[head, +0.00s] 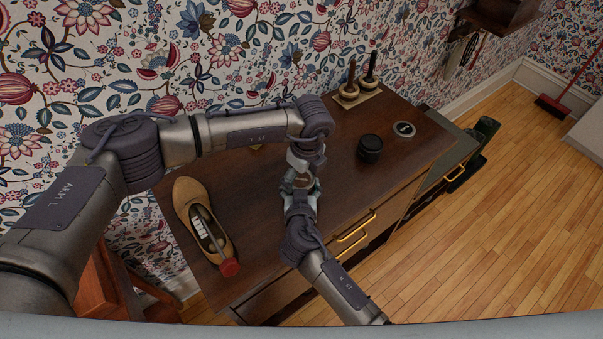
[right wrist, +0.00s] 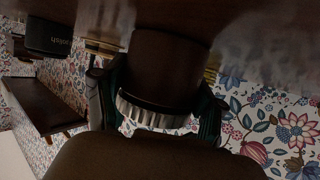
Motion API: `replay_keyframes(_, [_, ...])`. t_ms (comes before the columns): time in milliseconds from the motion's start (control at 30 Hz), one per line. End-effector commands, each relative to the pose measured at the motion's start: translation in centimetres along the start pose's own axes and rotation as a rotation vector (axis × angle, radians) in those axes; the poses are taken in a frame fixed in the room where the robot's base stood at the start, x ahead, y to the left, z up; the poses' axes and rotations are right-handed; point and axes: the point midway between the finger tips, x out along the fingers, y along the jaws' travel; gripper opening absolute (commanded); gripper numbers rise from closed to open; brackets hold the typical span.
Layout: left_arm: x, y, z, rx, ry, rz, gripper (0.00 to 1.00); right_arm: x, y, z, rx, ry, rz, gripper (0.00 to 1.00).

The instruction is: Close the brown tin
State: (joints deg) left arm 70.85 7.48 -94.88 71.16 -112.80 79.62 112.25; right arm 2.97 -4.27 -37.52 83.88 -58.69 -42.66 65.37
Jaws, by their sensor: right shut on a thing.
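The brown tin (right wrist: 165,75) stands on the dark wood top in the right wrist view, which shows it upside down. A silver ridged band (right wrist: 155,113) rings its upper end. My right gripper (right wrist: 160,110) is shut on the tin, one dark green finger on either side. In the head view the right gripper (head: 300,192) reaches in from the lower right and mostly hides the tin. My left gripper (head: 303,170) points down right above the same spot; its fingers are too small and overlapped to read. A dark brown rounded shape fills the wrist view's bottom; I cannot tell whether it is a lid.
On the cabinet top (head: 260,250) are a tan shoe (head: 188,200) at left, a black tin (head: 370,148) marked "polish" (right wrist: 48,38), a flat round disc (head: 404,129) and a stand with two dark handles (head: 352,98).

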Motion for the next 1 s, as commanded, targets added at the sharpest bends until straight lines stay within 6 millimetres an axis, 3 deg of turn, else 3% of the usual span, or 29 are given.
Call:
replay_keyframes(433, [-0.2,0.1,0.1,0.0,0.0,0.003,0.97,0.1,0.1,-0.1,0.0,0.001,0.003,0.0])
replay_keyframes(800, [-4.3,0.0,0.6,0.0,0.0,0.001,0.97,0.1,0.1,-0.1,0.0,0.001,0.003,0.0])
replay_keyframes(1000, [-4.5,0.1,0.6,-0.001,0.0,0.002,0.97,0.1,0.1,-0.1,0.0,0.001,0.002,0.0])
